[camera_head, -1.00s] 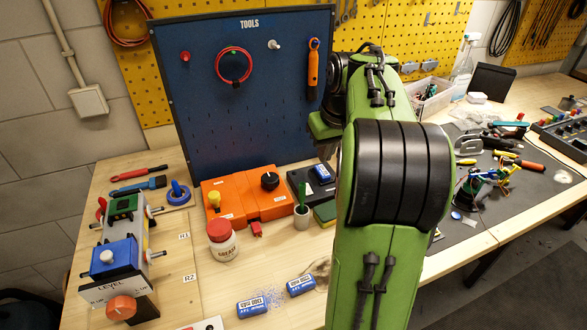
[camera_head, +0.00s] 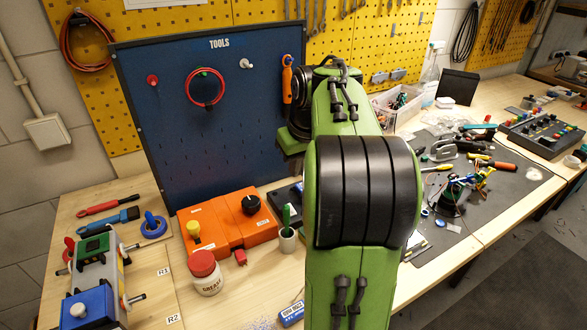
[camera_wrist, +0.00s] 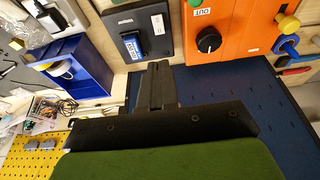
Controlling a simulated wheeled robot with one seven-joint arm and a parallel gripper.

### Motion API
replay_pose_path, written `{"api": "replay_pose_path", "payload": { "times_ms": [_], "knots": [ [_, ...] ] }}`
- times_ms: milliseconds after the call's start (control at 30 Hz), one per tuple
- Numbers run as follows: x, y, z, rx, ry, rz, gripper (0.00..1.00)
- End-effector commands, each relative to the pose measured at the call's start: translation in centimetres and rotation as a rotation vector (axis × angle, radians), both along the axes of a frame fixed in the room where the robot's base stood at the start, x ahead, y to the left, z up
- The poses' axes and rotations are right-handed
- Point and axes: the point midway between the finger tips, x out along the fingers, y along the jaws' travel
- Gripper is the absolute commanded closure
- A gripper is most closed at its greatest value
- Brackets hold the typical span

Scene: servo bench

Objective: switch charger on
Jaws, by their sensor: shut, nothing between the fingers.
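A black box (camera_wrist: 138,32) with a blue block-like part (camera_wrist: 132,46) and a white label shows in the wrist view; it may be the charger, but I cannot read its label. In the head view only a part of this black box (camera_head: 283,194) shows beside my arm. An orange box (camera_head: 228,222) with a yellow knob (camera_head: 193,230) and a black knob (camera_head: 251,205) stands left of it. Its black knob also shows in the wrist view (camera_wrist: 208,40). My gripper (camera_wrist: 158,68) is shut and empty, apart from the black box and just below it in the wrist picture. My arm hides the gripper in the head view.
A blue tool board (camera_head: 220,110) stands behind the boxes. A white jar with a red lid (camera_head: 205,272) and a cup with a green handle (camera_head: 287,240) stand in front. A blue bin (camera_wrist: 85,72) lies left of the black box in the wrist view.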

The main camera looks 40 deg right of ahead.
Motion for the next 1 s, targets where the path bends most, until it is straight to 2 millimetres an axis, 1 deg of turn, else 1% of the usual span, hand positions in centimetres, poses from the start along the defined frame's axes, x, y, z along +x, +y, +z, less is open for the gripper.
{"api": "replay_pose_path", "payload": {
  "times_ms": [300,367,433,500,800,900,1000],
  "knots": [
    [-0.2,0.0,0.1,0.000,0.000,0.001,1.00],
    [-0.3,0.1,0.6,-0.001,-0.001,0.001,1.00],
    [-0.5,0.1,1.7,-0.002,-0.002,0.001,1.00],
    [-2.1,0.6,1.3,-0.002,-0.002,-0.002,1.00],
    [-9.1,2.7,1.1,-0.001,-0.002,-0.001,1.00],
    [-10.8,3.2,1.1,-0.001,-0.002,-0.001,1.00],
    [-11.7,3.5,1.1,0.000,-0.001,0.000,1.00]
  ]
}}
